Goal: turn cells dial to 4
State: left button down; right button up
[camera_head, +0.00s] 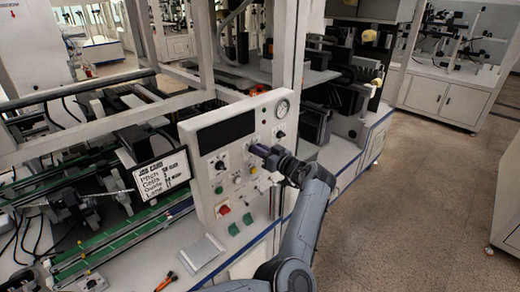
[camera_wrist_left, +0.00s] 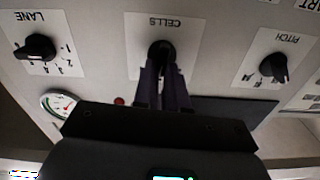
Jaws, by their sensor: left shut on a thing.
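The control panel (camera_head: 238,165) is an upright white board in the head view. In the left wrist view it appears upside down. The black CELLS dial (camera_wrist_left: 161,47) sits on a white plate (camera_wrist_left: 187,42) lettered CELLS. My left gripper (camera_wrist_left: 162,68) reaches straight at the panel, its two fingers closed around this dial. In the head view my left gripper (camera_head: 257,151) meets the panel right of the dark display and hides the dial. The dial's pointer and its numbers are covered, so its setting cannot be read. My right gripper is not in view.
The LANE dial (camera_wrist_left: 40,47) and PITCH dial (camera_wrist_left: 273,67) flank the gripper. A round gauge (camera_head: 282,108) tops the panel. A red button (camera_head: 224,210) and green buttons (camera_head: 234,229) sit lower. A job card (camera_head: 163,175) stands left of the panel. Open floor lies to the right.

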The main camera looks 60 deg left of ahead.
pick_arm(q)
jog(key=shift+w+f+m+p, duration=0.15)
jog(key=shift+m+p, duration=0.6)
jog(key=shift+m, duration=1.2)
jog(key=shift+w+m+p, duration=0.2)
jog(key=shift+m+p, duration=0.55)
jog(key=shift+m, duration=1.2)
jog(key=c, duration=1.2)
grip_release()
jog(key=b+v, duration=0.2)
jog(key=v, duration=0.8)
jog(key=shift+d+b, duration=0.35)
jog(key=shift+b, duration=0.05)
jog(key=shift+f, duration=0.15)
